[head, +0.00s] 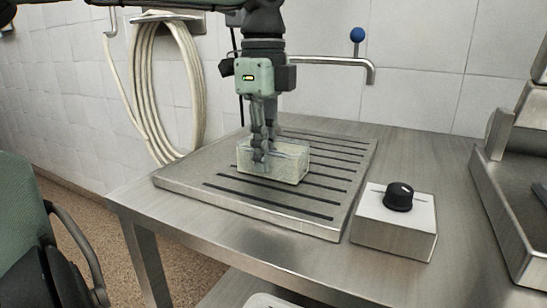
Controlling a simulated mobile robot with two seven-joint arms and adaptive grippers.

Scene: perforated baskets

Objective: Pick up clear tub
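The clear tub (291,168) is a small see-through box with a pale greenish tint. It sits on the slotted metal drain plate (190,178) on the steel table. My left gripper (261,160) points straight down over the tub's left part, with its fingers reaching down to the tub. One finger lies in front of the tub's near side. The fingers are seen nearly edge-on and overlap, so I cannot tell whether they are closed on it. My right gripper is not in view.
A metal box with a black knob (399,196) stands right of the plate. A tap with a blue knob (357,35) is behind. A coiled hose (150,90) hangs at the left wall.

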